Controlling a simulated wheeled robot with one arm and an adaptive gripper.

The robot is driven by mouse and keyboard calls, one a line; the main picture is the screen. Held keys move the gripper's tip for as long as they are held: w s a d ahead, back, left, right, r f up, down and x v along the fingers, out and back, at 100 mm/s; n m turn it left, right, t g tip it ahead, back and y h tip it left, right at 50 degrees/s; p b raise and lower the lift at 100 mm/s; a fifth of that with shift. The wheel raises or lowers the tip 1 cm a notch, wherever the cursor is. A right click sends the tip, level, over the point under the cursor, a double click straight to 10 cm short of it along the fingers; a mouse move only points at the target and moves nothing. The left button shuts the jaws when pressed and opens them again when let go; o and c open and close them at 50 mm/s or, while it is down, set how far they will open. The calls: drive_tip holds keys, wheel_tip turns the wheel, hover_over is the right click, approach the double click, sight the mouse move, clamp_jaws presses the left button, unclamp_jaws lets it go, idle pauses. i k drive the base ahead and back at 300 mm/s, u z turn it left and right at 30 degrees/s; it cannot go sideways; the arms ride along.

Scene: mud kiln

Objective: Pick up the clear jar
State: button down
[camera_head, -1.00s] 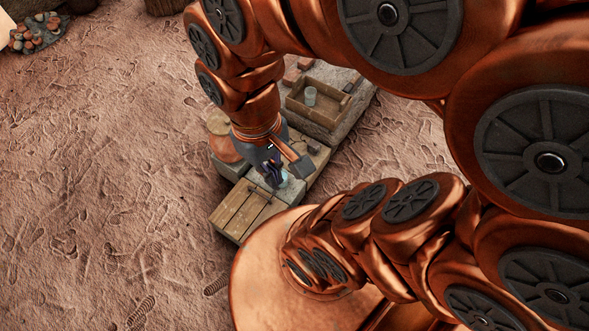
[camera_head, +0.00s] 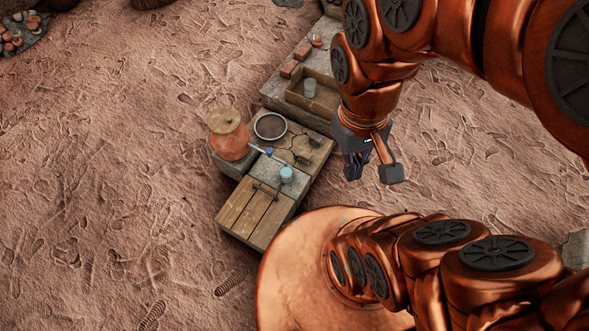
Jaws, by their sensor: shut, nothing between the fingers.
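A small pale-blue, see-through jar (camera_head: 287,175) stands upright on a light stone slab, in the middle of the low bench; it looks like the clear jar. My gripper (camera_head: 353,176) hangs to the right of the jar, apart from it and past the bench's right edge. Its dark fingers point down and are shut with nothing held.
A blue-tipped tool (camera_head: 268,152) lies close behind the jar. A round dark pan (camera_head: 270,126), a lidded clay pot (camera_head: 228,134) and a wooden box (camera_head: 325,103) with a grey cup (camera_head: 310,88) are nearby.

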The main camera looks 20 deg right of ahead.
sight(286, 171)
drive_tip(key=u, duration=0.05)
drive_tip(key=k, duration=1.4)
drive_tip(key=u, duration=1.4)
